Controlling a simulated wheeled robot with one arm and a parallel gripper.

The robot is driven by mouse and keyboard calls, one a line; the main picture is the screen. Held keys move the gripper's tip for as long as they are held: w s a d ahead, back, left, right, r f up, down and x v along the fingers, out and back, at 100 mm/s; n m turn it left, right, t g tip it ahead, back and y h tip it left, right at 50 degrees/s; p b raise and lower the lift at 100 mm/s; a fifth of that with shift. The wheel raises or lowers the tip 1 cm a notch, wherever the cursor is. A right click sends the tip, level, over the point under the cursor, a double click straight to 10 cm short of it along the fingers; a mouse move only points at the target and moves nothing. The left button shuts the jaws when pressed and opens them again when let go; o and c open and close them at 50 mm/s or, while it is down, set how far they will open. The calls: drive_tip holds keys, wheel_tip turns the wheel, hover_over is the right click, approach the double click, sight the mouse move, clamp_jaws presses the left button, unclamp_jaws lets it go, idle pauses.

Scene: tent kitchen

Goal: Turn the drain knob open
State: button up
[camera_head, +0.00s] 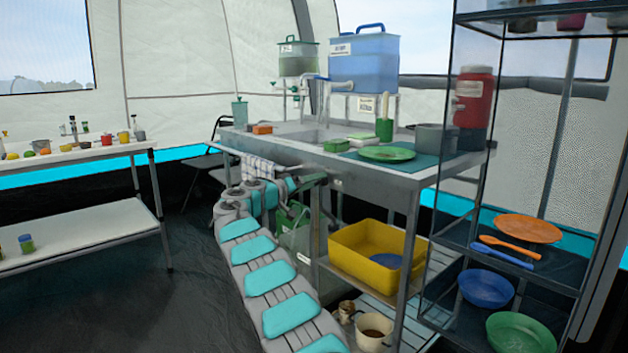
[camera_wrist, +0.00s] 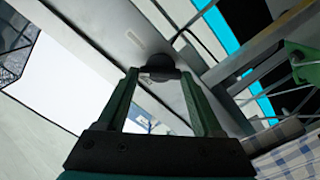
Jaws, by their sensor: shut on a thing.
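The drain knob (camera_wrist: 159,64) is a dark round knob on the grey metal front of the sink counter, in the wrist view. My gripper (camera_wrist: 161,76) has its two green fingers on either side of the knob and is shut on it. The knob's turned angle cannot be read. In the head view my gripper (camera_head: 317,179) is at the front of the counter, below the sink (camera_head: 305,136). The knob is too small or hidden to make out there.
A checked towel (camera_head: 258,168) hangs on the counter front, left of my gripper. A yellow tub (camera_head: 345,268) stands on the lower shelf. A blue water tank (camera_head: 363,62) stands above the counter. A dark shelf rack (camera_head: 450,232) is at the right.

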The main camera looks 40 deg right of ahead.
drive_tip(key=shift+w+f+n+p, duration=0.1)
drive_tip(key=shift+n+p, duration=1.4)
drive_tip(key=shift+n, duration=0.95)
drive_tip(key=shift+w+n+p, duration=0.1)
drive_tip(key=shift+n+p, duration=1.35)
drive_tip(key=shift+n, duration=1)
drive_tip(key=o, duration=1.4)
drive_tip(key=shift+c, duration=0.2)
drive_tip(key=shift+a, duration=0.1)
drive_tip(key=a+b, duration=0.1)
drive_tip(key=a, duration=0.6)
drive_tip(key=shift+s+a, duration=0.35)
drive_tip(key=shift+s, duration=0.05)
drive_tip(key=shift+f, duration=0.1)
